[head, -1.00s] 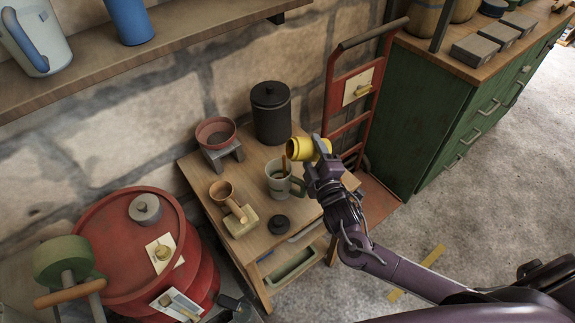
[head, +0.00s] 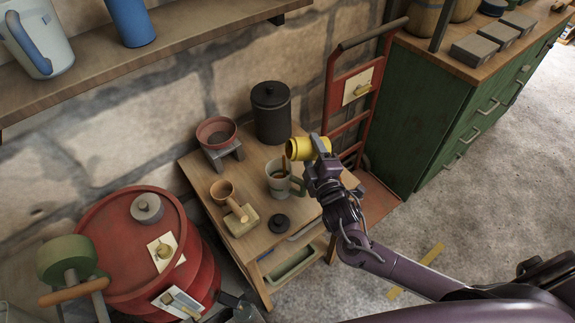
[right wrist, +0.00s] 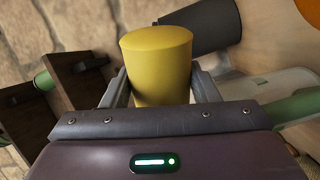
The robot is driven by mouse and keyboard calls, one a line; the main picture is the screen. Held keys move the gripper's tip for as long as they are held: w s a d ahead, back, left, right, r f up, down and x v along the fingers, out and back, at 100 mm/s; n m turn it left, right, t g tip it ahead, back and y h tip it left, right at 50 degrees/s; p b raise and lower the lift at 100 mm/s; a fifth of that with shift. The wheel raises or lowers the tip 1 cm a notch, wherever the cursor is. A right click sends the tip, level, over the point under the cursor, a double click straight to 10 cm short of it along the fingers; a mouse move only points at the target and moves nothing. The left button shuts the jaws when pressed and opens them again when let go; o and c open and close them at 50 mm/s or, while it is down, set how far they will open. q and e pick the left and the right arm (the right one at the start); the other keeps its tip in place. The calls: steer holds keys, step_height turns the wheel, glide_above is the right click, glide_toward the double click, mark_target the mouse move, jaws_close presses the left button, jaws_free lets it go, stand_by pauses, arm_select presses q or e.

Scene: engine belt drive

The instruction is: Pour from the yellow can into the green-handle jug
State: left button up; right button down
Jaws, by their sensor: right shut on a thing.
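The yellow can (head: 302,148) is tipped over on its side above the small table, its open mouth facing left. My right gripper (head: 318,158) is shut on the can; the right wrist view shows the can (right wrist: 157,65) between both fingers. The green-handle jug (head: 277,183) stands upright on the table, below and slightly left of the can's mouth. A thin brown stream (head: 284,163) runs from the mouth down into the jug. The level inside the jug is hard to tell. I cannot make out my left gripper.
On the table (head: 250,240) stand a black canister (head: 271,115), a red bowl on a grey stand (head: 216,133), a wooden cup (head: 222,190) and a black lid (head: 279,222). A red hand truck (head: 345,125) stands close behind the can. A red drum (head: 110,235) is at left.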

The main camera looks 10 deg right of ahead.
steer(key=shift+a+f+n+p, duration=0.15)
steer(key=shift+a+n+p, duration=0.2)
steer(key=shift+a+n, duration=0.35)
stand_by(1.4)
steer(key=shift+d+f, duration=0.1)
